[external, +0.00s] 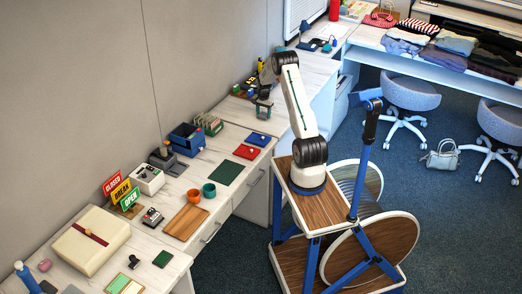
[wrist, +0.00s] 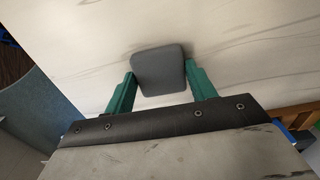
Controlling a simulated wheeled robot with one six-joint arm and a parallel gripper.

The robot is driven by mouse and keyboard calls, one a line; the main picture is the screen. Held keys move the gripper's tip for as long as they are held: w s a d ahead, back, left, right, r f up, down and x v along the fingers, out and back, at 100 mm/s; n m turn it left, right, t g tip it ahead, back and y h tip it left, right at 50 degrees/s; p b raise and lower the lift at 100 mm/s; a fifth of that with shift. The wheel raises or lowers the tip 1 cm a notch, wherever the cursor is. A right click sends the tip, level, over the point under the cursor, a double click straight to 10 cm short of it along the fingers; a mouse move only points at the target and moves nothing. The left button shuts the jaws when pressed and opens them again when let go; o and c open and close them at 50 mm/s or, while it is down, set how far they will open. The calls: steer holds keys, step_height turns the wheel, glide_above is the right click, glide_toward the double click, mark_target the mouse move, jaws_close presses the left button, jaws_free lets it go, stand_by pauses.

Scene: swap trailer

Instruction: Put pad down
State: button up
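The pad (wrist: 160,71) is a small dark grey rounded square in the wrist view. It sits between the two green fingers of my gripper (wrist: 160,85), which touch its left and right sides. Pale, streaked tabletop lies behind it; I cannot tell whether the pad touches it. In the external view my gripper (external: 263,110) is low over the desk near the far corner, pointing down. The pad is too small to make out clearly there.
The pale desk (external: 225,115) holds a blue bin (external: 187,139), a blue book (external: 258,139), a red book (external: 245,152) and a green mat (external: 224,173). Small yellow and green items (external: 248,88) stand just left of my gripper. A blue lamp (external: 305,35) is beyond.

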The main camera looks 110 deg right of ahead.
mark_target(263, 114)
steer(key=shift+o, duration=1.4)
step_height(263, 114, up, 12)
steer(key=w+a+r+n, duration=0.3)
steer(key=w+a+r, duration=0.25)
steer(key=w, duration=0.35)
steer(key=w+a+r+n, duration=0.2)
steer(key=w+a+r, duration=0.35)
steer(key=w, duration=0.45)
steer(key=w+a+r+n, duration=0.3)
steer(key=w+a+r, duration=0.15)
steer(key=a, duration=0.55)
steer(key=w+a+r+n, duration=0.35)
steer(key=w+a, duration=0.25)
steer(key=a, duration=0.4)
steer(key=a+r+n, duration=0.3)
steer(key=a+n, duration=0.3)
steer(key=a, duration=1.3)
steer(key=s+a+f+n, duration=0.2)
steer(key=s+a+n, duration=0.2)
steer(key=a, duration=0.4)
steer(key=s+a+f+n+t, duration=0.1)
steer(key=s+a+n, duration=0.4)
steer(key=s+a, duration=0.2)
steer(key=shift+s+a+f, duration=0.3)
steer(key=shift+a+f, duration=0.05)
steer(key=shift+a, duration=0.9)
